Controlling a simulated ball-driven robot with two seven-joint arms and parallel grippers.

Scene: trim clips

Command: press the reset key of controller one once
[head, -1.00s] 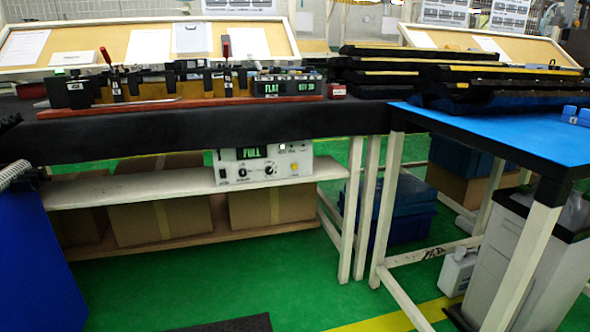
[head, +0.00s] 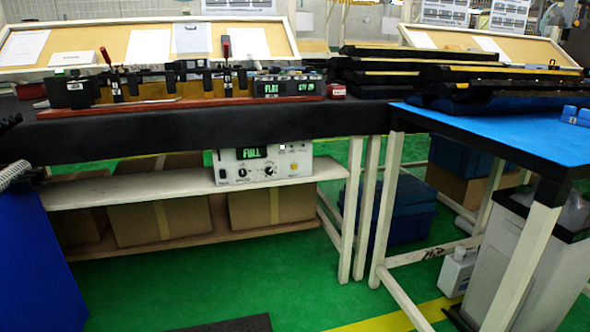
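A white control box (head: 262,163) with a green display reading "FULL", knobs and small buttons stands on the shelf under the bench. I cannot tell from the lettering which is controller one, and a reset key is too small to make out. Neither of my grippers is in view.
The fixture's red-brown base (head: 170,104) carries red-handled clamps. A small red box (head: 336,91) stands right of the black unit. Dark trim parts (head: 480,85) are stacked at the right, by a blue-topped table (head: 500,135). Cartons (head: 160,220) fill the low shelf. Green floor in front is largely clear.

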